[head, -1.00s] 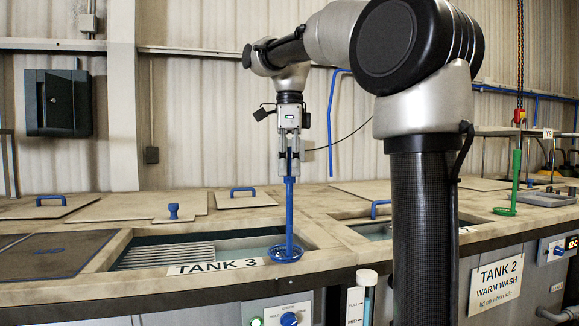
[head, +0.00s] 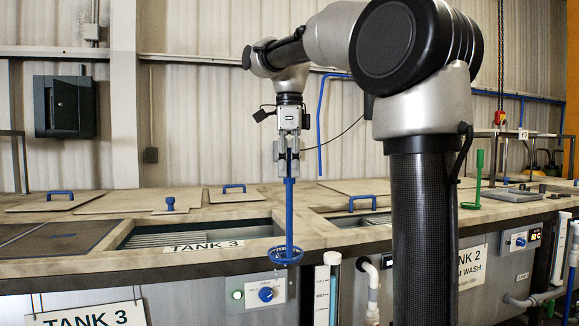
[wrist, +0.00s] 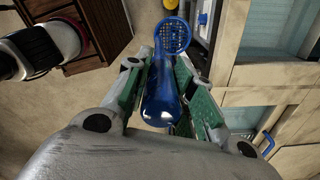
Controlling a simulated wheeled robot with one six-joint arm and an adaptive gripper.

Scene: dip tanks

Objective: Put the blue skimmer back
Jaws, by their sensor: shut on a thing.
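The blue skimmer (head: 289,206) hangs upright from my gripper (head: 288,148), with its round slotted head at the bottom. My gripper is shut on the upper part of its handle. In the head view the head overlaps the front edge of Tank 3's counter, above the control panel. In the wrist view the skimmer (wrist: 162,97) lies between the green-padded fingers, and its perforated head is beyond them over the floor beside the tank front.
A green skimmer (head: 479,177) stands upright on the counter at the right, by Tank 2 (head: 469,270). Lids with blue handles (head: 233,194) lie on the counter behind. A clear level tube (head: 327,291) stands in front of the tanks, close right of the skimmer head.

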